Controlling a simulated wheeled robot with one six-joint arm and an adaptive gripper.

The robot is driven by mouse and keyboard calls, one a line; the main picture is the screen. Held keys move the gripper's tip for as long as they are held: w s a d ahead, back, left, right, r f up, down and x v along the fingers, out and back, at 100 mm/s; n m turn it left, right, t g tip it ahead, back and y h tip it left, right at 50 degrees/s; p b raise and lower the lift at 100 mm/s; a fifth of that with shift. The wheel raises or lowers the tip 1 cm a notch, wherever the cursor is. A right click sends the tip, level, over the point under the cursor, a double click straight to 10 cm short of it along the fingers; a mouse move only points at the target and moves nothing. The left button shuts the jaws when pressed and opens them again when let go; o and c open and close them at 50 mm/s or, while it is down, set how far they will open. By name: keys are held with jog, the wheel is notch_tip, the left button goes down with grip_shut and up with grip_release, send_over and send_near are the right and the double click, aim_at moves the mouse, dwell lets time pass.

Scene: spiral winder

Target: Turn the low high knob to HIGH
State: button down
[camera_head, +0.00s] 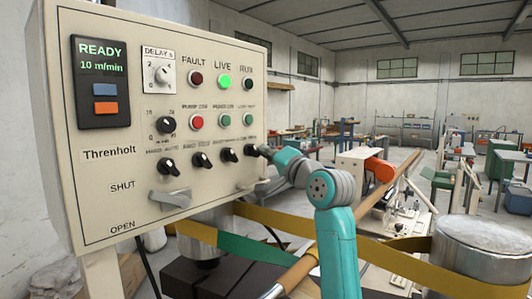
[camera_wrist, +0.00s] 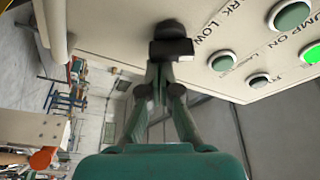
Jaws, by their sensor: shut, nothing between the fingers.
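The low high knob seems to be the black knob (camera_head: 250,151) at the right end of the lower knob row on the beige control panel (camera_head: 120,215). In the wrist view the black knob (camera_wrist: 171,47) is straight ahead of my fingertips, with lettering ending in "LOW" beside it. My gripper (camera_head: 264,150) is at the panel's right side, close to this knob; it also shows in the wrist view (camera_wrist: 163,70). Its fingers are together with nothing between them. The tips appear at the knob's near edge; I cannot tell whether they touch. The knob's setting is not readable.
Other black knobs (camera_head: 201,160) sit left in the same row. Round buttons (camera_head: 197,122) and lamps are above, with LIVE lit green. A grey lever (camera_head: 170,198) juts out below. A yellow belt (camera_head: 390,258) and a roll (camera_head: 483,250) lie beneath and right.

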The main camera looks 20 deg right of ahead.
jog(key=shift+m, duration=0.6)
jog(key=m+g, duration=0.1)
jog(key=m, duration=0.2)
jog(key=f+m+g+h, duration=0.1)
jog(key=m, duration=0.3)
jog(key=a+m+g, duration=0.1)
jog(key=m, duration=0.2)
jog(key=shift+s+f+m+g, duration=0.25)
jog(key=shift+s+m+g, duration=0.05)
jog(key=shift+s, duration=0.05)
dwell(0.4)
